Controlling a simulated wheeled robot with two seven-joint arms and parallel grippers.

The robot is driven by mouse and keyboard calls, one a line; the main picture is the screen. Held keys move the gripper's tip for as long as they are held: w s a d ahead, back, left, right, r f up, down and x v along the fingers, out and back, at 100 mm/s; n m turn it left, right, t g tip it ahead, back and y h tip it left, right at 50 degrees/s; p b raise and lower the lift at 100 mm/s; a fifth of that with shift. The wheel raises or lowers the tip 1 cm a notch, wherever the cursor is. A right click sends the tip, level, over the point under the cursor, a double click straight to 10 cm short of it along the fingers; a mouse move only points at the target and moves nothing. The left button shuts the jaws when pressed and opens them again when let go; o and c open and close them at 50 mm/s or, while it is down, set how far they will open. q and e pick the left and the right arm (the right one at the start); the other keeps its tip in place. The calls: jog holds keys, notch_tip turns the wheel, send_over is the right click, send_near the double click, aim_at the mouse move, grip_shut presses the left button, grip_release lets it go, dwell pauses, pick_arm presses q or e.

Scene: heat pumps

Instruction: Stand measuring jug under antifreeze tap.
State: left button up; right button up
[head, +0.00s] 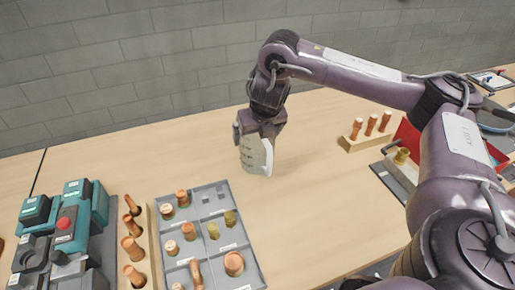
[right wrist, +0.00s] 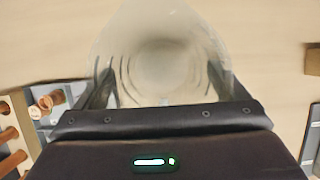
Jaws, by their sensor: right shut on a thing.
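The measuring jug (head: 254,157) is a pale, translucent vessel with marks on its side, near the middle of the head view. My right gripper (head: 259,134) is above it and shut on it. In the right wrist view the jug (right wrist: 160,55) fills the space between the two fingers, and I look into its round inside. The jug is roughly upright over bare table; I cannot tell whether its base touches the wood. No antifreeze tap can be made out in either view. My left gripper is out of view.
A grey compartment tray (head: 217,191) with copper and brass fittings lies at front left. Beside it are a wooden rack (head: 153,240) of copper pieces and a teal machine (head: 66,228). Another wooden block (head: 350,146) stands at right, near a red case (head: 408,138). The table around the jug is clear.

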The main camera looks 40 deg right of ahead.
notch_tip(320, 180, down, 3)
jog(key=shift+f+b, duration=0.2)
jog(key=shift+b, duration=0.6)
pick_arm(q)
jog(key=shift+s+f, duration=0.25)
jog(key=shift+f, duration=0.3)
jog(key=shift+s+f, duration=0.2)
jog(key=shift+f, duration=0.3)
pick_arm(e)
jog(key=shift+r, duration=0.1)
jog(key=shift+s, duration=0.1)
jog(key=o, duration=0.7)
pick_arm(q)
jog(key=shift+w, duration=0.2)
